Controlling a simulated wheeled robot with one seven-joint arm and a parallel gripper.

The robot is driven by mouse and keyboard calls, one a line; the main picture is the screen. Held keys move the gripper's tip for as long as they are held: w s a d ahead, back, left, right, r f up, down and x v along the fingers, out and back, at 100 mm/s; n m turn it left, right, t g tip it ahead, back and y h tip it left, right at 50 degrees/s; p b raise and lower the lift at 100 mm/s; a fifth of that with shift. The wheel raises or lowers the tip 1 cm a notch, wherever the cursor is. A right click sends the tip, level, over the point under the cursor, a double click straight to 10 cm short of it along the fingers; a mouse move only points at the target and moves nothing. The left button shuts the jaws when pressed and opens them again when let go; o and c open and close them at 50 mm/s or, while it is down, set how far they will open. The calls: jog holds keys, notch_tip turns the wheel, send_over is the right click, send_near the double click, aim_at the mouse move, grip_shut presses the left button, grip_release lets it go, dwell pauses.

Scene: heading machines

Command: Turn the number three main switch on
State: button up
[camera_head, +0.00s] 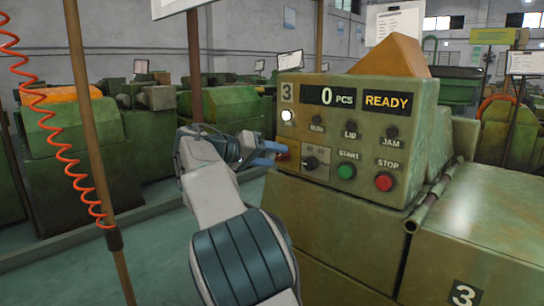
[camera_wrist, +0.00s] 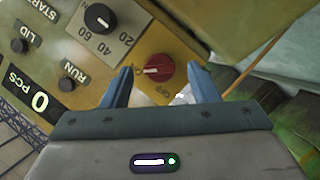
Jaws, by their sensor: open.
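The main switch is a red rotary knob (camera_wrist: 160,71) on a yellow plate (camera_wrist: 178,45). In the wrist view its white mark points to the left of the picture, and "OFF" is printed below the knob. My gripper (camera_wrist: 160,76) is open, with one blue finger on each side of the knob. I cannot tell whether the fingers touch it. In the head view my gripper (camera_head: 270,152) is at the left edge of the control panel (camera_head: 345,130) marked 3, and mostly hides the switch. The panel display (camera_head: 332,97) reads 0 PCS, with READY beside it.
Beside the switch is a black dial (camera_head: 311,163). The green START button (camera_head: 346,171) and red STOP button (camera_head: 385,182) lie to its right, with small black knobs above. A white lamp (camera_head: 287,115) shines. A brown pole (camera_head: 98,150) with a red coiled hose stands at left.

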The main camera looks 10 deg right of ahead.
jog(key=p+v, duration=0.2)
jog(key=v, duration=1.1)
jog(key=shift+a, duration=0.15)
jog(key=shift+s, duration=0.1)
jog(key=s+d+f+n+g+y+p, duration=0.1)
jog(key=s+d+n+y+p, duration=0.2)
jog(key=d, duration=0.5)
jog(key=s+d+f+g+y+p, duration=0.1)
jog(key=s+d+f+y+p, duration=0.1)
jog(key=s+d+y+p, duration=0.4)
jog(key=s+f+y+p, duration=0.2)
jog(key=s+p, duration=0.2)
jog(key=s, duration=0.7)
jog(key=s+f+n+y+p, duration=0.1)
jog(key=s+f+y+p, duration=0.2)
jog(key=s, duration=0.9)
jog(key=shift+f+n+p, duration=0.2)
jog(key=shift+n+p, duration=0.1)
jog(key=shift+p, duration=0.75)
